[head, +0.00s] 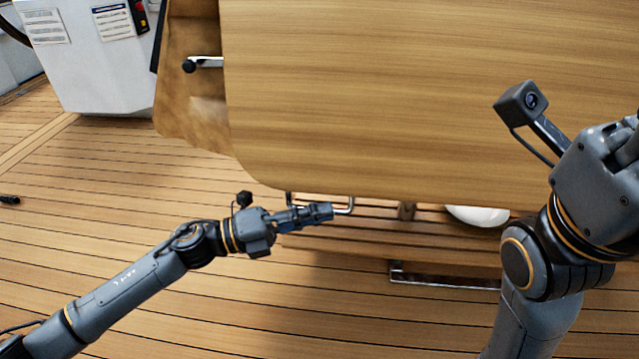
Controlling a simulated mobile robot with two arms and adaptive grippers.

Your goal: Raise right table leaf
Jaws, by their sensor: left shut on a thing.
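A large wooden table panel (400,90) with a rounded corner fills the top middle and right of the head view. A darker wooden panel (185,115) stands beyond its left edge, at a different angle. I cannot tell which of them is the right leaf. My left gripper (322,211) is at the large panel's near edge, shut on a metal loop handle (349,204) there. The fingers hide part of the handle. My right arm comes up at the lower right, over the panel's near right part; its fingers are outside the picture.
A metal bar with a dark knob (203,63) sticks out by the darker panel. A white round thing (478,215) and a metal rail (445,277) show below the panel's edge. A white console (95,55) stands at upper left. The plank deck (120,205) is mostly clear.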

